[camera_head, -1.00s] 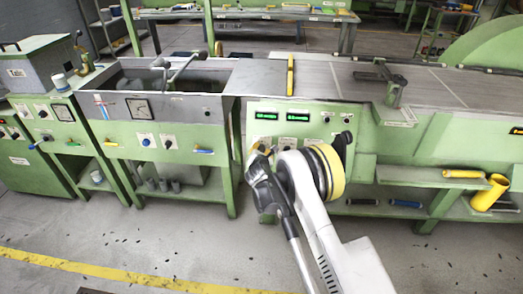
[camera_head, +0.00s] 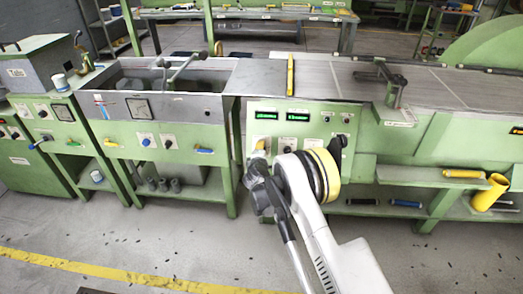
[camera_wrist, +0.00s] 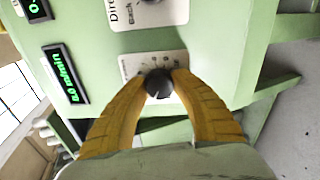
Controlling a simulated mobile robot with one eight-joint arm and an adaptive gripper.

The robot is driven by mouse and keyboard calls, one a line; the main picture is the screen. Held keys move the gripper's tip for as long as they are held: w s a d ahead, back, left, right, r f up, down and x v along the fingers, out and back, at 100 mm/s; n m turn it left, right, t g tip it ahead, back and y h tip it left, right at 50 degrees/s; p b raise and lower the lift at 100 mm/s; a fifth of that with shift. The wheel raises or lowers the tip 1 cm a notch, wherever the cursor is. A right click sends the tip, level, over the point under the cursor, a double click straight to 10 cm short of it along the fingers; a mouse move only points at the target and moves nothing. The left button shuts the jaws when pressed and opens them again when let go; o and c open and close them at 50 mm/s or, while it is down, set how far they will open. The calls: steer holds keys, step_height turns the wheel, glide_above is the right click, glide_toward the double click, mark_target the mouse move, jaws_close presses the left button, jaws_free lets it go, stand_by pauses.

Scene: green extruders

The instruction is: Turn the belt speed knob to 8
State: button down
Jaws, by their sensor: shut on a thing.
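The belt speed knob (camera_wrist: 158,84) is a small dark round knob on a white scale plate (camera_wrist: 130,66) on the green panel in the wrist view. My gripper (camera_wrist: 160,80) has its two yellow fingers shut on the sides of this knob. A green display (camera_wrist: 66,74) beside the knob seems to read 4.0 m/min in the wrist view. The knob's exact pointer setting is too small to tell.
A second plate with a dial marked "Dir..." and "Back" (camera_wrist: 150,12) is near the knob. Two lit displays (camera_head: 297,116) and more small knobs (camera_head: 345,118) are on the panel. The conveyor belt (camera_head: 320,80) runs above it. The floor (camera_head: 150,235) in front is open.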

steer(key=m, duration=0.7)
steer(key=shift+f+m+h, duration=0.1)
steer(key=shift+m+h, duration=0.3)
steer(key=m, duration=0.3)
steer(key=shift+m, duration=0.4)
steer(key=m, duration=0.3)
steer(key=shift+m, duration=0.4)
steer(key=m, duration=0.3)
steer(key=shift+m, duration=0.3)
steer(key=m, duration=0.3)
steer(key=shift+a+m+h, duration=0.1)
steer(key=shift+m+h, duration=0.2)
steer(key=shift+m, duration=0.1)
steer(key=m, duration=0.6)
steer(key=shift+g, duration=0.4)
